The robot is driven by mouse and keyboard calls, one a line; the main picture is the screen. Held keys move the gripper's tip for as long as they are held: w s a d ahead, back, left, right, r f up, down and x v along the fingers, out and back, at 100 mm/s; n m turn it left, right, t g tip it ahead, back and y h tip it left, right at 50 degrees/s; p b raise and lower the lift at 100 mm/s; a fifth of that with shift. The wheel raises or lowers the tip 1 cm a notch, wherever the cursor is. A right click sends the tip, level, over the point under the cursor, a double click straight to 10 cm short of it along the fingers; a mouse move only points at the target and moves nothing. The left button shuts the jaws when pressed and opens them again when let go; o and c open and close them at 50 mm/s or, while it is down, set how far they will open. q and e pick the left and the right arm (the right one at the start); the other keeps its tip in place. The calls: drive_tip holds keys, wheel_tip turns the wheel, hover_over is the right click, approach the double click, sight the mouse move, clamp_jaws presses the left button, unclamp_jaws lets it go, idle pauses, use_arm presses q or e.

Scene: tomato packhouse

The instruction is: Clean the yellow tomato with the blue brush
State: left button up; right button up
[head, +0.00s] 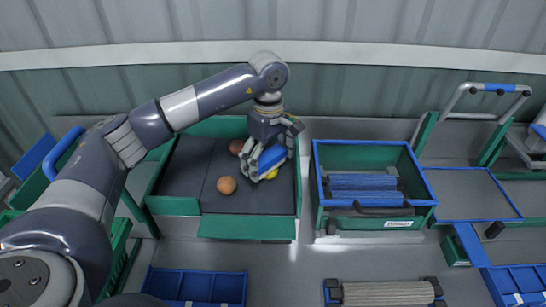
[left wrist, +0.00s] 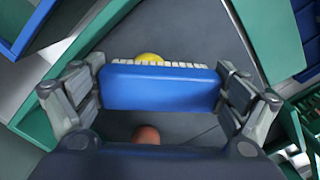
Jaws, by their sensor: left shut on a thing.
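My left gripper (head: 268,163) is shut on the blue brush (head: 272,159), which has a blue back and pale bristles. In the left wrist view the brush (left wrist: 160,88) spans between the two fingers, bristles facing away from me. The yellow tomato (head: 271,174) lies on the dark bed of the green-walled tray, right by the brush. In the left wrist view the tomato (left wrist: 149,57) shows just past the bristles, partly hidden by the brush. I cannot tell whether bristles and tomato touch. My right gripper is not in view.
An orange tomato (head: 227,185) and a reddish tomato (head: 236,146) lie on the same green-walled tray (head: 250,228). To the right stands a green crate with a blue rim (head: 365,142), holding blue items. A slatted grey roll (head: 386,293) and a blue bin (head: 195,286) are nearer me.

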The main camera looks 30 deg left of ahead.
sight(274, 148)
use_arm(q)
drive_tip(key=shift+a, duration=0.25)
drive_tip(key=shift+w, duration=0.1)
drive_tip(key=shift+w+a, duration=0.25)
drive_tip(key=shift+w, duration=0.25)
drive_tip(key=shift+w+d, duration=0.35)
drive_tip(key=shift+w, duration=0.4)
drive_tip(key=shift+w+r, duration=0.1)
drive_tip(key=shift+w, duration=0.15)
drive_tip(key=shift+w+d, duration=0.1)
